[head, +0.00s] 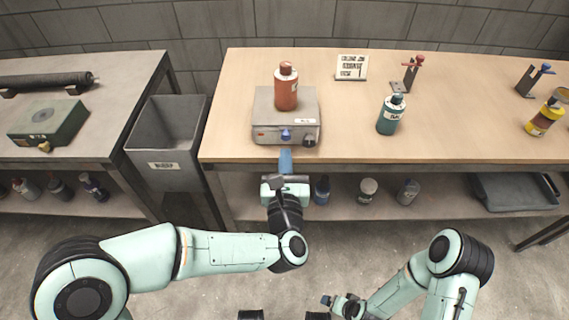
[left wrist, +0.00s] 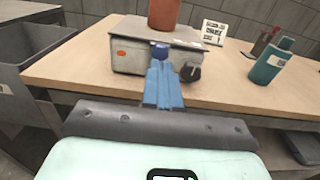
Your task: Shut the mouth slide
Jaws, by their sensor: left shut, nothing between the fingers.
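I cannot pick out a part that is surely the mouth slide. A grey box-like device (head: 264,104) stands near the front edge of the wooden table, with a blue knob (head: 286,135) and a dark knob (head: 309,141) on its front. It also shows in the left wrist view (left wrist: 133,58). My left gripper (head: 286,158) is shut and empty, its blue fingers pointing at the blue knob. In the left wrist view the fingertips (left wrist: 162,72) overlap the knob's lower side; I cannot tell whether they touch. My right gripper (head: 328,301) is low at the bottom, away from the table.
An orange-red bottle (head: 286,90) stands on the device. A teal bottle (head: 391,115), a sign (head: 352,67) and a red-handled bracket (head: 411,75) stand to its right. A grey bin (head: 166,140) is left of the table. A black tube (head: 45,80) lies on the left bench.

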